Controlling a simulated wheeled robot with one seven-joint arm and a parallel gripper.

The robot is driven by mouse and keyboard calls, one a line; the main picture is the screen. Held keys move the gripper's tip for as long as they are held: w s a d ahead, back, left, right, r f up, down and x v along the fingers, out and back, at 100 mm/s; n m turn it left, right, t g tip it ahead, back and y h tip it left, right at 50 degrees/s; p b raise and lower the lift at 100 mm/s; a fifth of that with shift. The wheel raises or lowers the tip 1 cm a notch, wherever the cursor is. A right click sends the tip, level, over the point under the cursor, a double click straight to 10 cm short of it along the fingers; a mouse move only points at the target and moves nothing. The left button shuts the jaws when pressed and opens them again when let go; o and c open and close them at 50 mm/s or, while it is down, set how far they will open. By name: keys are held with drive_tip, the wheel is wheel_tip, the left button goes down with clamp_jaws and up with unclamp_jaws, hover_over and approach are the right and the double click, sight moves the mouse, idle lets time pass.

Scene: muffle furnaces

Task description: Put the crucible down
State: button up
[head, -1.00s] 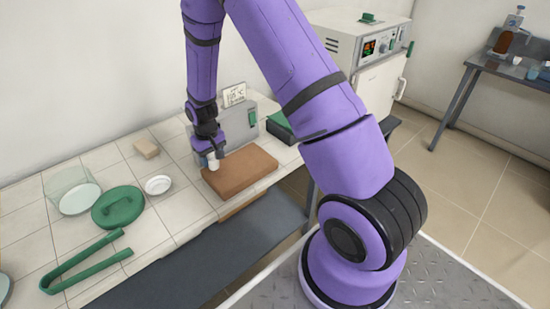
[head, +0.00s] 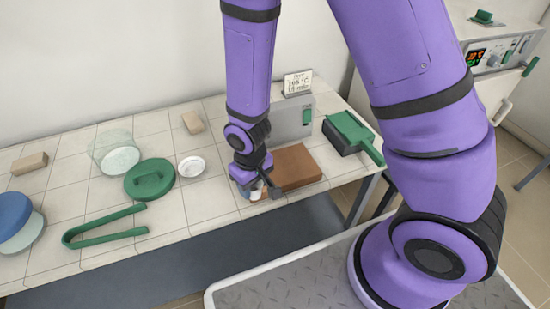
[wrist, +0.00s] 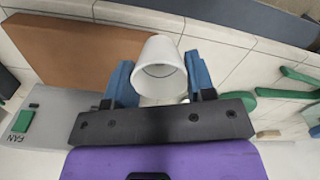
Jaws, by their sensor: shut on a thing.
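My gripper (wrist: 160,68) is shut on the white crucible (wrist: 159,76), with one blue finger on either side of it. In the wrist view the crucible's round rim shows. In the head view my gripper (head: 256,189) is low over the tiled bench, at the left front side of the brown block (head: 298,167); the crucible is mostly hidden by it there. I cannot tell whether the crucible touches the tiles. The block also shows in the wrist view (wrist: 70,50), left of the crucible.
A small white dish (head: 191,166), a green lid (head: 150,180), green tongs (head: 105,231) and a glass dish (head: 115,153) lie to the left. A grey box (head: 291,122) stands behind the block. Bare tiles (head: 212,203) lie left of my gripper.

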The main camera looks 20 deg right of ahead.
drive_tip(key=w+d, duration=0.3)
drive_tip(key=w+d+f, duration=0.1)
drive_tip(key=w+d, duration=0.6)
drive_tip(key=d, duration=0.1)
drive_tip(key=shift+w+d+f, duration=0.15)
drive_tip(key=shift+w+f, duration=0.05)
drive_tip(key=shift+w, duration=0.1)
drive_tip(key=shift+d+f, duration=0.1)
drive_tip(key=shift+f, duration=1.65)
drive_tip(key=shift+f, duration=0.1)
drive_tip(key=o, duration=0.9)
drive_tip(key=shift+o, duration=0.2)
